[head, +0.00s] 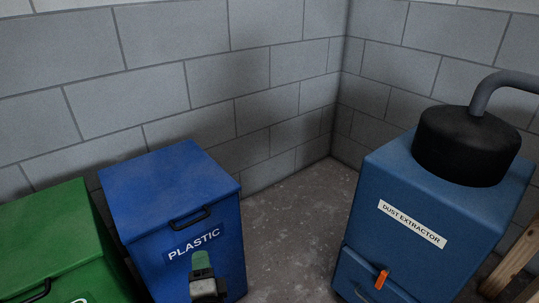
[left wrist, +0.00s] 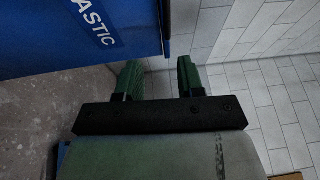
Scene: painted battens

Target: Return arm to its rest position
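My left gripper (head: 202,262) shows at the bottom of the head view, in front of the blue bin labelled PLASTIC (head: 170,194). In the left wrist view its two green fingers (left wrist: 159,77) stand apart with an empty gap between them. The blue bin (left wrist: 108,24) also shows there, at the upper left beside the fingers. Its lid is shut. I cannot tell how far the fingers are from the bin's front. My right gripper is not in view.
A green bin (head: 59,243) stands left of the blue one. A blue dust extractor (head: 426,213) with a black top and grey hose stands at the right. Bare concrete floor (head: 291,229) lies between them. Block walls (head: 219,90) close off the back. Wooden pieces (head: 516,262) show at the right edge.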

